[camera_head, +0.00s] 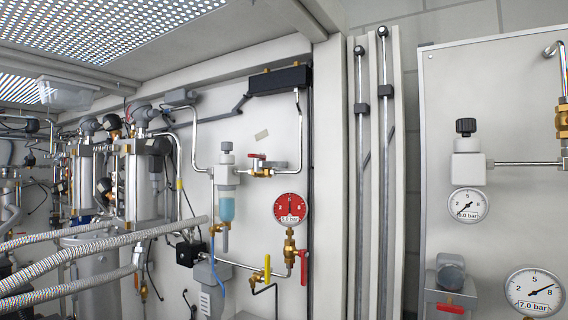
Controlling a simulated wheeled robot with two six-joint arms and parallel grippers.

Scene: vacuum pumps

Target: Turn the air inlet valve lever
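Several valve levers show in the head view; I cannot tell which is the air inlet one. A small red lever (256,156) lies roughly level on top of a brass valve (261,172) in the upper pipe. A yellow lever (267,267) stands upright on the lower pipe. A longer red lever (304,268) hangs down beside the brass fitting (289,250) under the red gauge (291,209). Neither of my grippers is in view, and nothing is touching these levers.
A filter unit with a blue bowl (226,205) hangs left of the red gauge. Ribbed hoses (80,265) cross the lower left before steel cylinders (140,185). Vertical rails (385,170) separate this panel from the right panel (500,110) with white gauges (535,291).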

